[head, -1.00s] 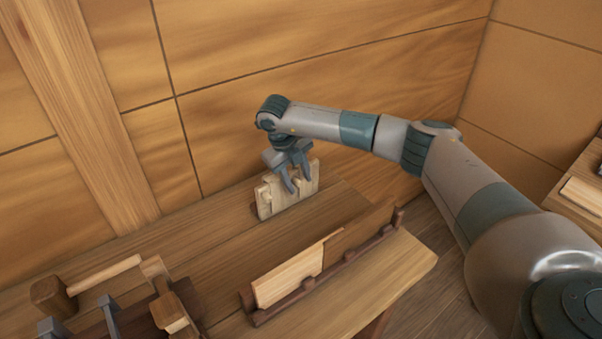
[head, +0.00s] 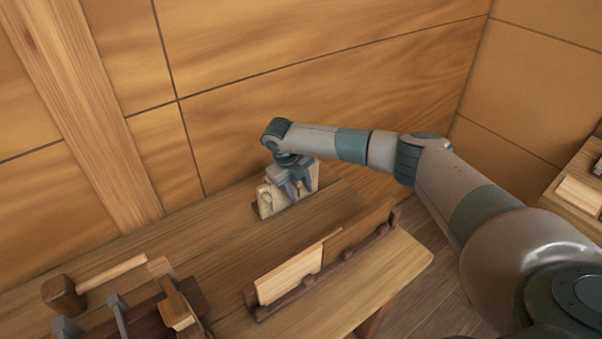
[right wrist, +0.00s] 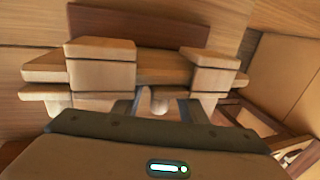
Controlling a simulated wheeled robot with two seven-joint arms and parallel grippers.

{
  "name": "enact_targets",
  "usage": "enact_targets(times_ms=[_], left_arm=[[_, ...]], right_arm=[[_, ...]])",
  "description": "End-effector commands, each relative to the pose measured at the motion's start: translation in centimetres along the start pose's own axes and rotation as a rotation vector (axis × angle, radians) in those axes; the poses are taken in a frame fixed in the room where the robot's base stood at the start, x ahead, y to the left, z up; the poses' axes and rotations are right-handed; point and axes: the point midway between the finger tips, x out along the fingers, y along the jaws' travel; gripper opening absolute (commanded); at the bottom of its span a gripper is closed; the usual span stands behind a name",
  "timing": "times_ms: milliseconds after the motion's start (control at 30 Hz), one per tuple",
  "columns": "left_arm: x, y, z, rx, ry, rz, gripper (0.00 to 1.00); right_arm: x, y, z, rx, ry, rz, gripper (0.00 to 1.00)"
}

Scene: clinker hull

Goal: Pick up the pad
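My right gripper (head: 292,185) is at the back of the bench. Its fingers point down in front of an upright pale wooden piece (head: 266,204), which I take to be the pad, though I am not certain. In the right wrist view the pale piece (right wrist: 100,72) has two raised blocks and a short rounded peg (right wrist: 158,101). The fingers (right wrist: 156,108) are apart, one on each side of this peg. I cannot tell whether they touch it. My left gripper does not show.
A dark rack (head: 330,266) holding a pale board (head: 290,277) and a darker board (head: 358,236) stands at the front right of the bench. A mallet (head: 62,297) and other tools lie at the left. The wall rises close behind; bare bench (head: 215,250) lies between.

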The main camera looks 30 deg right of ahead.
Motion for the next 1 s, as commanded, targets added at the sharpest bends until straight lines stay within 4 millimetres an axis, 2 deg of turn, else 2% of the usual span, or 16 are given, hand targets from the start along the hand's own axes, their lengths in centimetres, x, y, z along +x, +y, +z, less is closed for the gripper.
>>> enact_targets(times_ms=[467, 633, 1000], left_arm=[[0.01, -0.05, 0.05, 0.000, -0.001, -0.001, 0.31], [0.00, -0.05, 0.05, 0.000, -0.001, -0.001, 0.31], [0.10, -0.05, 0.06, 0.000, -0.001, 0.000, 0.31]], right_arm=[[0.12, 0.02, 0.04, 0.000, -0.001, 0.000, 0.38], [0.11, 0.01, 0.04, 0.000, -0.001, 0.000, 0.00], [0.09, 0.00, 0.03, 0.000, -0.001, 0.000, 0.00]])
